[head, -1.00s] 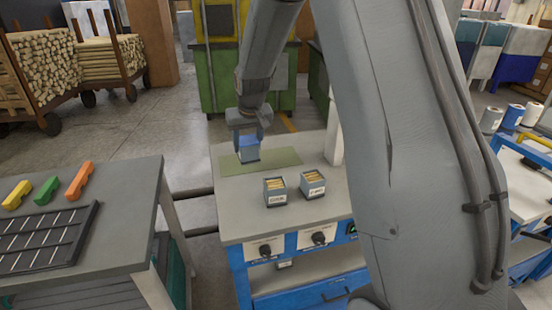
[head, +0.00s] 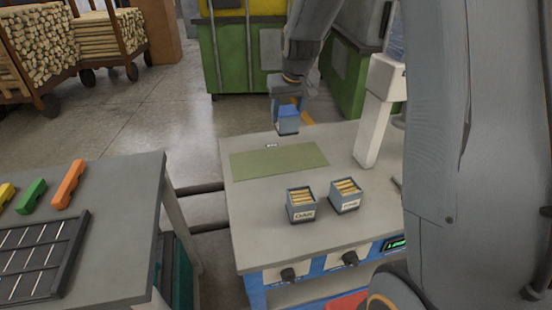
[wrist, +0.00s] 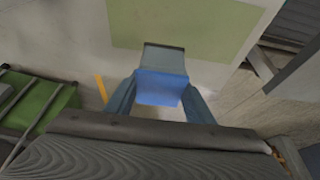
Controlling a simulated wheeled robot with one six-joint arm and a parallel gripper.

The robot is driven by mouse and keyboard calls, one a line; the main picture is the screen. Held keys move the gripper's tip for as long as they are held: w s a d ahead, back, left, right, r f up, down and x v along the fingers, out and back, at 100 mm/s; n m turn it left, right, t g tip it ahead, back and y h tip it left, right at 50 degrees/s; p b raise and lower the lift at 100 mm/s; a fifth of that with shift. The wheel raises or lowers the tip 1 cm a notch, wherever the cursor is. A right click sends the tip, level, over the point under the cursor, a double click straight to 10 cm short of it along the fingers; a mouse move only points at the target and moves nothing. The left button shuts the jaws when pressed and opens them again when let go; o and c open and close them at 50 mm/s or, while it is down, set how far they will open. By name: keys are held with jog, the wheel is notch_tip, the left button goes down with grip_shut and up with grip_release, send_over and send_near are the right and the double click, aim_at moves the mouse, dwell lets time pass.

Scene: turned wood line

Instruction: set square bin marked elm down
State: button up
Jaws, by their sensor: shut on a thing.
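My gripper (head: 288,104) is shut on a small square bin (head: 288,126), grey outside with a blue inside. The exact gap below the bin cannot be told.
Two similar bins, a left one (head: 301,214) and a right one (head: 346,205), hold wooden pieces in front of the mat. A white post (head: 374,125) stands right of the mat. A small tag (head: 271,146) lies behind it. Most of the mat is clear.

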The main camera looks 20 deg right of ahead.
aim_at(298, 124)
jog(key=s+d, duration=0.1)
jog(key=s+b, duration=0.1)
jog(key=s, duration=0.1)
jog(key=s+d+r, duration=0.1)
jog(key=shift+s+d, duration=0.25)
jog(key=shift+d, duration=0.05)
jog(key=f, duration=0.6)
jog(key=f+p, duration=0.1)
jog(key=f, duration=0.3)
jog(key=shift+s+d, duration=0.1)
jog(key=shift+s, duration=0.2)
jog(key=o, duration=1.3)
jog(key=shift+f, duration=0.1)
jog(key=shift+c, duration=0.2)
jog(key=shift+r, duration=0.45)
jog(key=b+v, duration=0.2)
jog(key=v, duration=0.9)
jog(key=shift+s+r, duration=0.15)
jog(key=shift+r, duration=0.05)
